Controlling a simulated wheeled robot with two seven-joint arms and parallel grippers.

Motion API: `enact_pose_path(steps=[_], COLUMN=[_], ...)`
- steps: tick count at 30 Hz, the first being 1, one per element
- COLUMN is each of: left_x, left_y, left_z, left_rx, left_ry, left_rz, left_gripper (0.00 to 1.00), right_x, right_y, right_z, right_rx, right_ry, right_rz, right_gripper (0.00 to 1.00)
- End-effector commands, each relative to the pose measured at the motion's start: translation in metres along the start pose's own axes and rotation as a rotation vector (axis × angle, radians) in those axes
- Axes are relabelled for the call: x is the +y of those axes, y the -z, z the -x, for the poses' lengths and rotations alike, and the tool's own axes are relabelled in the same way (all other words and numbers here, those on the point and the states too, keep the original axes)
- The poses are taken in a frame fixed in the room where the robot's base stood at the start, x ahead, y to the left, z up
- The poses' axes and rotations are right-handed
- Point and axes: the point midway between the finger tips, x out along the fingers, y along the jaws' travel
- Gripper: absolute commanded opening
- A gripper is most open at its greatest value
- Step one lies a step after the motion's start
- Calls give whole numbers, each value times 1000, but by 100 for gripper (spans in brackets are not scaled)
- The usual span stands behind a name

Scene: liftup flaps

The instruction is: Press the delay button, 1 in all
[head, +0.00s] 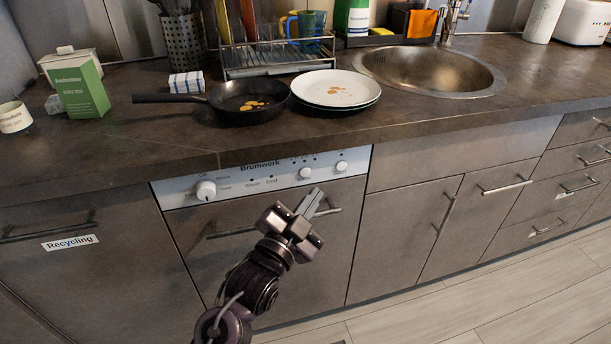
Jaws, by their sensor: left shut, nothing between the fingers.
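The dishwasher's white control panel (235,182) runs under the counter edge, with "Brumwerk" on it. At its right end are two small round white buttons, one on the left (305,172) and one on the right (341,166). The labels above them are too small to read, so I cannot tell which is delay. A larger white dial (205,190) sits at the left end. My left gripper (314,198) is shut and empty, in front of the dishwasher door. Its tips show just below the buttons; I see no contact with them. My right gripper is not in view.
The dishwasher door handle (232,232) is partly hidden behind my left gripper. The countertop (430,117) overhangs the panel. On it are a black pan (232,112), stacked white plates (350,83) and a green box (80,88). Floor (500,310) at the right is clear.

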Motion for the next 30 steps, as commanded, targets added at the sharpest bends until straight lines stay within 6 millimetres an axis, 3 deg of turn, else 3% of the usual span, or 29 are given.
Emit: enact_pose_path(steps=[9,30], left_x=[-17,-18], left_y=[-16,-18], left_z=[-22,-25], left_rx=[-1,-1], left_ry=[1,1], left_rz=[0,1], left_gripper=[0,0], right_x=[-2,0], right_y=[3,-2], right_z=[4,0], right_rx=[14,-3], right_ry=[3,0], right_rz=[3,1], right_gripper=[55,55])
